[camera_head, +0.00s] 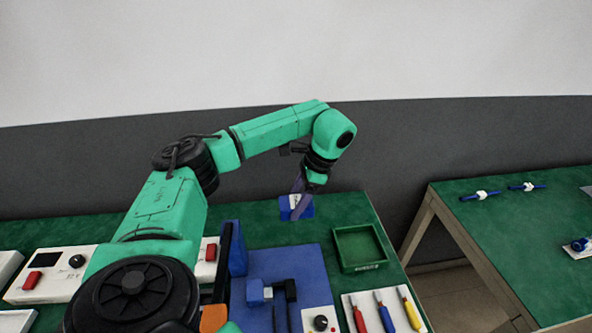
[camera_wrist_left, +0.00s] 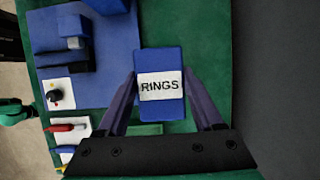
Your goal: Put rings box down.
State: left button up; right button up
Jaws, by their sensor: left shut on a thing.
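The rings box (camera_head: 296,207) is a small blue box near the back edge of the green table (camera_head: 345,205). In the left wrist view the box (camera_wrist_left: 160,60) shows a white label reading RINGS. My left gripper (camera_head: 300,197) is shut on the box, with one purple finger on each side, as the left wrist view shows at the fingertips (camera_wrist_left: 160,82). The gap between box and table is hard to judge. My right gripper is in neither view.
A green tray (camera_head: 365,268) stands right of the box. A blue board (camera_head: 310,262) with a fixture lies in front. Red, blue and yellow tools (camera_head: 386,315) lie on a white plate. A second green table (camera_head: 530,225) stands at right, beyond a gap.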

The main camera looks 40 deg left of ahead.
pick_arm(q)
jog(key=f, duration=0.4)
jog(key=f+p, duration=0.1)
jog(key=f, duration=0.1)
jog(key=shift+w+a+f, duration=0.35)
jog(key=shift+w, duration=0.05)
notch_tip(320, 180, down, 4)
jog(key=shift+s+d+r, duration=0.1)
jog(key=shift+s+d, duration=0.05)
jog(key=o, duration=1.1)
jog(key=shift+o, duration=0.2)
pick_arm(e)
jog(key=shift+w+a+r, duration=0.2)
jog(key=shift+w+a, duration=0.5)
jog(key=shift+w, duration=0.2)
pick_arm(q)
jog(key=shift+r, duration=0.15)
jog(key=b+v, duration=0.1)
jog(key=v, duration=0.4)
jog(key=shift+w+d+r, duration=0.1)
jog(key=shift+w+r, duration=0.2)
jog(key=p+v, duration=0.1)
jog(key=v, duration=0.5)
jog(key=shift+s, duration=0.2)
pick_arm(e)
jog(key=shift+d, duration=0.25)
